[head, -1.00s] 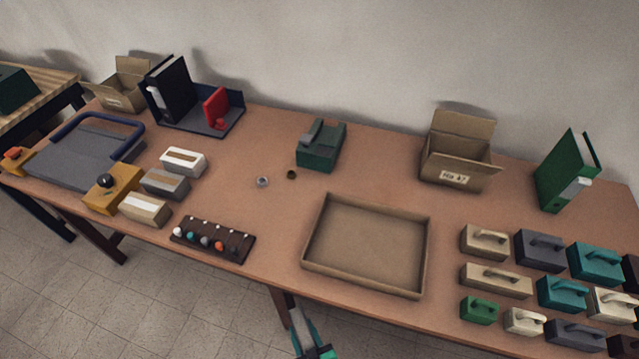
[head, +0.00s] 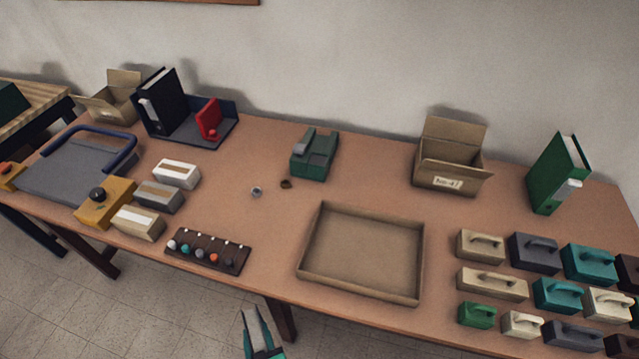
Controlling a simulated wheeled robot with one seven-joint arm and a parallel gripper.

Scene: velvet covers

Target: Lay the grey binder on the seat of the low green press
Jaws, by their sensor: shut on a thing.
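The low green press (head: 315,155) stands on the table toward the back middle, with a raised lever at its left side. Its seat looks empty. My gripper (head: 256,312) is at the bottom edge, in front of the table and well apart from the press. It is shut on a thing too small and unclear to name. I cannot make out a grey binder anywhere. A black binder (head: 168,105) and a red one (head: 208,118) stand in a dark blue holder (head: 205,135) at back left. A green binder (head: 552,175) stands upright at right.
An empty shallow tray (head: 362,250) lies front centre. A labelled open carton (head: 448,170) stands at back right. Several handled blocks (head: 480,245) fill the front right. A dark rack of knobs (head: 208,250) is front left. Two small rings lie before the press.

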